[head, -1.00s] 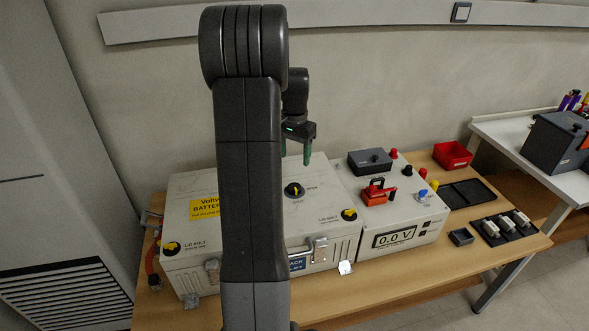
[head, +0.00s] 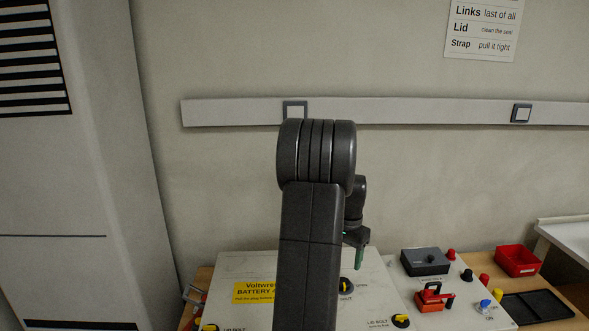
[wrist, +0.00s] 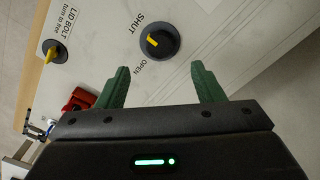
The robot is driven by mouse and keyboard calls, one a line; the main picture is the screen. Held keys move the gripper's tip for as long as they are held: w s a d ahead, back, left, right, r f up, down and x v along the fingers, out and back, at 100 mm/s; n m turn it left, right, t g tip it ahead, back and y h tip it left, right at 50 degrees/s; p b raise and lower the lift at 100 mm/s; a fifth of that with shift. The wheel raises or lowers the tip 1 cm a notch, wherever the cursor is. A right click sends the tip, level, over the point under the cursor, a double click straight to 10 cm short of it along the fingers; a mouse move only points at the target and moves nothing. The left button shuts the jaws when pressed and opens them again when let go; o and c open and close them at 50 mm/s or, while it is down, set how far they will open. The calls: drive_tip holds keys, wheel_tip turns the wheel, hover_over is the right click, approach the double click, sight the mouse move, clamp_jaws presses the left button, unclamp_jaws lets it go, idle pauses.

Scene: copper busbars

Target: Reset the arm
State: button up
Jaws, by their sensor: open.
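My gripper (head: 358,250) hangs above the white battery box, partly hidden behind my own arm in the head view. In the wrist view its two green fingers (wrist: 163,88) are spread apart with nothing between them. Beyond the fingertips is the box lid (wrist: 225,50), with a black round knob (wrist: 158,43) marked SHUT and OPEN. The knob's yellow pointer is turned toward the SHUT side. A lid bolt (wrist: 53,50) with a yellow mark is at the left. The knob also shows beside my arm in the head view (head: 352,287).
To the right on the bench are a dark grey box (head: 425,262), a red clamp-like part (head: 434,297), a red bin (head: 517,261) and a black tray (head: 537,306). A wall rail (head: 420,113) and a sign (head: 483,29) are behind. A tall cabinet (head: 60,180) stands left.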

wheel_tip(320, 180, down, 9)
drive_tip(key=shift+r, duration=0.15)
drive_tip(key=shift+r, duration=0.15)
